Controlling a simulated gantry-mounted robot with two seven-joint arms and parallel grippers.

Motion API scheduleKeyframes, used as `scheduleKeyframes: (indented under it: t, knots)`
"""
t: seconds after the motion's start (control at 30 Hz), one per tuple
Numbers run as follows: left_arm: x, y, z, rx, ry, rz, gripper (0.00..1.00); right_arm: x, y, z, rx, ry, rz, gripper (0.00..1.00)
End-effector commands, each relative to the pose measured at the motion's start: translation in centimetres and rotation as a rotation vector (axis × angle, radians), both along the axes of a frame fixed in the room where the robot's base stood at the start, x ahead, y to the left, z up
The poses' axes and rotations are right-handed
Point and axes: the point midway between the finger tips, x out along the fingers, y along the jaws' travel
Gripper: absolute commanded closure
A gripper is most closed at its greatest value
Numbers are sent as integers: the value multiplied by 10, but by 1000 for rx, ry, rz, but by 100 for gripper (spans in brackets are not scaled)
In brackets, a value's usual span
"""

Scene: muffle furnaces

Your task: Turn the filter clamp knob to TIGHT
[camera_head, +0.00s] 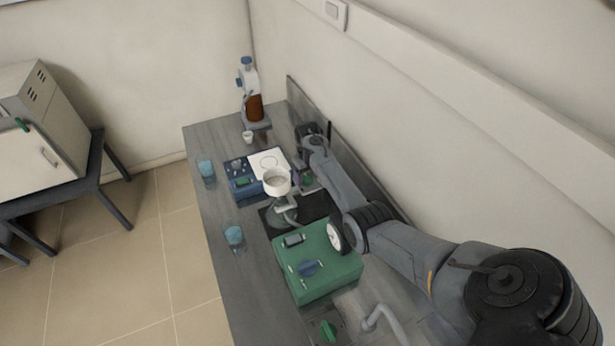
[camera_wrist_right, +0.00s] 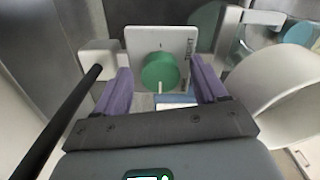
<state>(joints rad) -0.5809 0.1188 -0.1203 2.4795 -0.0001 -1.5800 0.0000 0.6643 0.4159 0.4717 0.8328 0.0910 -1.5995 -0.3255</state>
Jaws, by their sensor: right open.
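The green filter clamp knob (camera_wrist_right: 160,71) sits on a white plate (camera_wrist_right: 140,38) in the right wrist view. A pale mark shows at the knob's lower edge. My left gripper is not in view.
A green box with a blue knob (camera_head: 318,284) stands nearer on the bench (camera_head: 224,262). A blue hotplate device (camera_head: 241,187) is left of the funnel. A brown bottle (camera_head: 254,107) stands at the back; the wall is close on the right.

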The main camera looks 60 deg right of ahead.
Motion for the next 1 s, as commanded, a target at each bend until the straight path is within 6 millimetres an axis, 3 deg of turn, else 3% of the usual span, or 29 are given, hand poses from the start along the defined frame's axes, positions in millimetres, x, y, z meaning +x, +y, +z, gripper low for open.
scheduleKeyframes:
  t: [0.03,0.37,0.73,1.0]
  knots:
    - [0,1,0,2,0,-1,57,0,0,0,0,0,0,33]
    - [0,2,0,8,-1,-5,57,0,0,0,0,0,0,84]
    - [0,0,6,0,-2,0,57,0,0,1,1,1,-59,85]
    - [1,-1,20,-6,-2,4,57,0,1,2,2,1,-239,85]
